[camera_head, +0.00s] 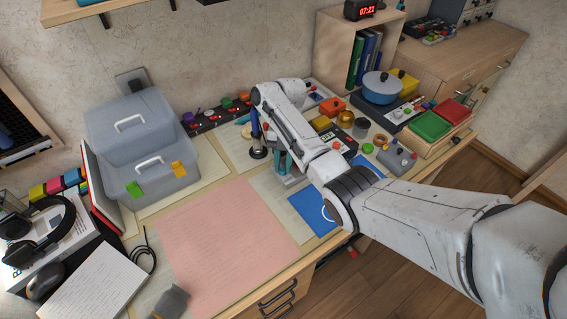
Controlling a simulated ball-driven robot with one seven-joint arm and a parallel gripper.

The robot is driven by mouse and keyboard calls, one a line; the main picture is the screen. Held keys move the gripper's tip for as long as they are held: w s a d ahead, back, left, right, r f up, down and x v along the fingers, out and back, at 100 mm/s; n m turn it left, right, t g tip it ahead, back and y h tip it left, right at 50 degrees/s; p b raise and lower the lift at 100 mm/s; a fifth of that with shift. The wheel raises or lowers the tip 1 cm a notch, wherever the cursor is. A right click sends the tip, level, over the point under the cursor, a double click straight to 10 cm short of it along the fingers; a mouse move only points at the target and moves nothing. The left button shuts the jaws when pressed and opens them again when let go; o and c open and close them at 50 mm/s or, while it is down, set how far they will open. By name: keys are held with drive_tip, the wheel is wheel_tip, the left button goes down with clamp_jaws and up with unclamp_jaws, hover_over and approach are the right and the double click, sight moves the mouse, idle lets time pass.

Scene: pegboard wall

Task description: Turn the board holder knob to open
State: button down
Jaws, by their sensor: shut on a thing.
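The board holder appears to be the small grey-teal stand (288,181) on the desk, partly covered by my forearm. Its knob cannot be made out. My white arm reaches in from the right, bends above the desk's front edge, and runs up and back over the stand. The jaws of my gripper are hidden behind the forearm and wrist. What they touch does not show. A dark upright tool with a round metal foot (258,152) stands just left of the forearm.
A pink sheet (225,229) covers the front middle of the desk. A stack of grey boxes (150,185) stands at the left. A blue mat (306,214) lies under my arm. A blue pot (381,88), green tray (430,126) and red tray (455,111) crowd the right.

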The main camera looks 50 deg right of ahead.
idle(0.4)
drive_tip(key=c, duration=0.9)
unclamp_jaws()
drive_tip(key=shift+c, duration=0.2)
drive_tip(key=p+v, duration=0.6)
drive_tip(key=v, duration=0.4)
drive_tip(key=shift+d+r, duration=0.2)
drive_tip(key=shift+r, duration=0.15)
drive_tip(key=shift+w, duration=0.1)
